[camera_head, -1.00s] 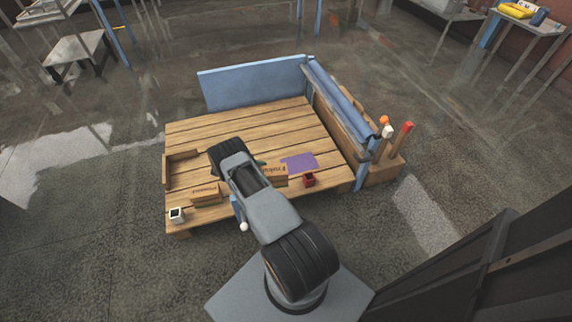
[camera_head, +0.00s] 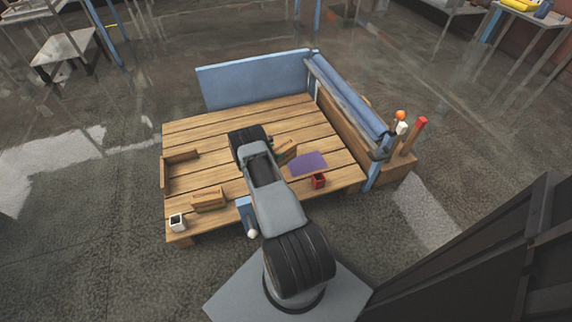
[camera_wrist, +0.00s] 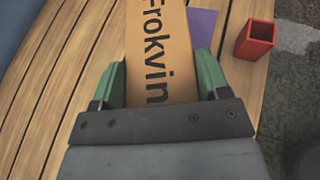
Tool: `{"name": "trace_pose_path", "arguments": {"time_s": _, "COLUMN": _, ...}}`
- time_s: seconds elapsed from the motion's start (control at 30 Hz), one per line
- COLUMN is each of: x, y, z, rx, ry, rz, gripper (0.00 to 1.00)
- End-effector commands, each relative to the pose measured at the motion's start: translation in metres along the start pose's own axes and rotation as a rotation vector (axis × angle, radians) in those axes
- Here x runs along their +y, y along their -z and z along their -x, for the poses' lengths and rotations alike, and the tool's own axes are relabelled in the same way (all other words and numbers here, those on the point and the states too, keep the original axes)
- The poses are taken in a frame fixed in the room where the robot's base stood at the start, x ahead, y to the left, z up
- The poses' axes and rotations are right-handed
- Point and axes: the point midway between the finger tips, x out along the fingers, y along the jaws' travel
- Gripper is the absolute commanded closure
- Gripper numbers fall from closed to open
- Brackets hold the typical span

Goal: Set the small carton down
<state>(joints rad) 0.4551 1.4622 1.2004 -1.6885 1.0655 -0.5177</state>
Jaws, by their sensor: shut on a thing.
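A small tan carton with dark lettering reading "Frokvin" (camera_wrist: 158,45) is between the green fingers of my gripper (camera_wrist: 157,68) in the wrist view. The fingers are shut on its two sides. In the head view the held carton (camera_head: 287,154) shows beyond my arm, angled, just left of a purple patch (camera_head: 309,163) on the wooden table (camera_head: 225,132). My arm hides part of the carton and most of my gripper there. I cannot tell whether its underside touches the boards.
Another carton (camera_head: 208,201) lies at the table's front left, near a white cup (camera_head: 177,222) and a wooden corner piece (camera_head: 166,172). A red cup (camera_head: 318,181) stands near the purple patch. A blue panel (camera_head: 255,82) closes the back. Boards behind my arm are clear.

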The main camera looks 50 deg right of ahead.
Motion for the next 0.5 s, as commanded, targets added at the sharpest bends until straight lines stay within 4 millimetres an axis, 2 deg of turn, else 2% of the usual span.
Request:
{"name": "trace_pose_path", "arguments": {"time_s": 0.03, "x": -0.004, "y": 0.010, "z": -0.010, "rx": -0.001, "ry": 0.000, "rz": 0.002, "gripper": 0.70}}
{"name": "trace_pose_path", "arguments": {"time_s": 0.2, "x": -0.014, "y": 0.021, "z": -0.028, "rx": -0.002, "ry": 0.001, "rz": -0.001, "gripper": 0.70}}
{"name": "trace_pose_path", "arguments": {"time_s": 0.5, "x": -0.020, "y": 0.026, "z": -0.039, "rx": -0.002, "ry": 0.002, "rz": -0.002, "gripper": 0.70}}
